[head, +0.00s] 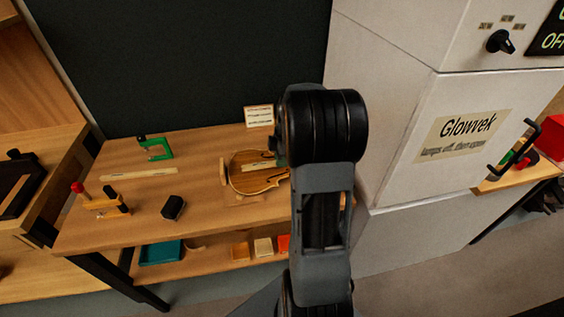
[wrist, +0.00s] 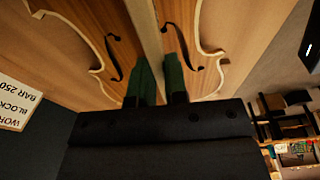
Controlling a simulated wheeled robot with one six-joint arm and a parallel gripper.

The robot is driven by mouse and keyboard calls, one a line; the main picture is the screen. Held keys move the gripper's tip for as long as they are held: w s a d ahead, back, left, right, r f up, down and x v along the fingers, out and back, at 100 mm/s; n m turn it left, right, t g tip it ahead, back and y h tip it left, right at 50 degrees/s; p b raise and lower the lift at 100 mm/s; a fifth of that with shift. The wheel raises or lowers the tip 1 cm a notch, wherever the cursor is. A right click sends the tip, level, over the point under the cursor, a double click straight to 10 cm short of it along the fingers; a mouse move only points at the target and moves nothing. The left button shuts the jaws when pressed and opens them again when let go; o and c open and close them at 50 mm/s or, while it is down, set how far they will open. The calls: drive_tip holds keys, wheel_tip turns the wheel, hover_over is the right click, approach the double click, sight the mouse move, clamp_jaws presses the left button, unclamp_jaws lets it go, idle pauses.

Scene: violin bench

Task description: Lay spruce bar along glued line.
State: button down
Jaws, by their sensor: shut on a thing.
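The violin plate (head: 250,184), with two f-holes, lies on the bench. In the wrist view the plate (wrist: 95,40) fills much of the picture. My gripper (wrist: 159,82) has green fingertips shut on a pale spruce bar (wrist: 147,32), which runs lengthwise over the plate between the f-holes. I cannot tell whether the bar touches the plate. In the head view my arm hides most of the gripper and the plate's right end. The glued line cannot be made out.
A pale strip (head: 138,175), a green clamp (head: 155,148), a black block (head: 173,208) and a red-knobbed wooden tool (head: 100,203) sit left on the bench (head: 205,225). A card (head: 258,116) stands behind the plate. A white cabinet (head: 400,90) rises at right.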

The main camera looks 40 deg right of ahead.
drive_tip(key=shift+f, duration=0.7)
drive_tip(key=shift+f, duration=0.1)
drive_tip(key=shift+f, duration=0.15)
drive_tip(key=c, duration=1.1)
unclamp_jaws()
drive_tip(key=shift+c, duration=0.2)
